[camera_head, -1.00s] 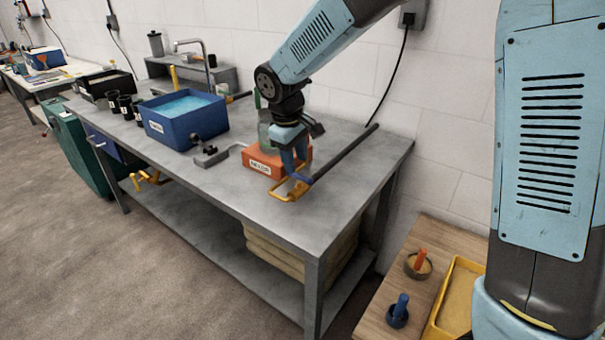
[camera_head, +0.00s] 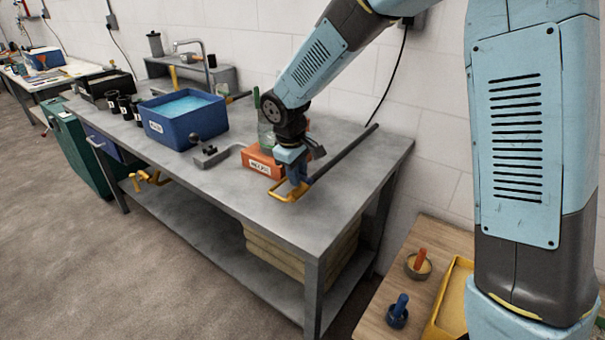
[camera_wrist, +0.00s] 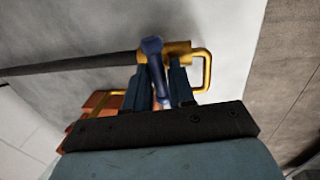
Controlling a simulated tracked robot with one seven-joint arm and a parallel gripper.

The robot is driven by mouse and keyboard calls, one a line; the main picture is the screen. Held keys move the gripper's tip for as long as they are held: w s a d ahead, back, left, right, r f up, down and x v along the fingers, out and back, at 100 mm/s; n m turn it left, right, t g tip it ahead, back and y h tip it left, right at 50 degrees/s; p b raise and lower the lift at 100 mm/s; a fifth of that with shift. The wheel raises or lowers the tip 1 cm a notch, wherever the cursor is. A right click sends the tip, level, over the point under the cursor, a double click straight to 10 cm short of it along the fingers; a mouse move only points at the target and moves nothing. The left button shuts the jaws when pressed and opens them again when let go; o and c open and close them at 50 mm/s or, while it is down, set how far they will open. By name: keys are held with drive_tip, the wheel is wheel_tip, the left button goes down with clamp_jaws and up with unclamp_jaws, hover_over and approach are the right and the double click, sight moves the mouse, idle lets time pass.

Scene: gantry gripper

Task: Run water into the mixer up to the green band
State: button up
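An orange block (camera_head: 262,163) with a white label sits on the grey bench, and a greenish clear vessel (camera_head: 264,136) stands at it, partly hidden by my arm. I cannot make out a green band or a water level on it. A dark rod (camera_wrist: 75,65) ends in a yellow bracket (camera_wrist: 205,70) with a blue lever (camera_wrist: 152,62); the bracket (camera_head: 283,193) also shows in the head view. My gripper (camera_wrist: 160,82) is at the lever, pointing down. Its fingers stand apart, with the lever between them; firm contact is not visible. A tap (camera_head: 205,58) stands at the back.
A blue tub (camera_head: 165,125) of water and a small grey fixture (camera_head: 208,155) stand left of the orange block. Dark cups (camera_head: 124,106) are further left. The bench's front right (camera_head: 300,232) is clear. A wooden stand (camera_head: 377,322) with small pots is at lower right.

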clamp_jaws()
drive_tip(key=shift+d, duration=0.5)
drive_tip(key=shift+a+n, duration=0.3)
drive_tip(key=shift+a, duration=0.15)
drive_tip(key=n+y, duration=0.1)
drive_tip(key=n, duration=0.2)
drive_tip(key=shift+a+n, duration=0.1)
drive_tip(key=shift+n, duration=0.3)
drive_tip(key=shift+s+n, duration=0.15)
drive_tip(key=shift+n, duration=0.75)
drive_tip(key=shift+o, duration=1.9)
unclamp_jaws()
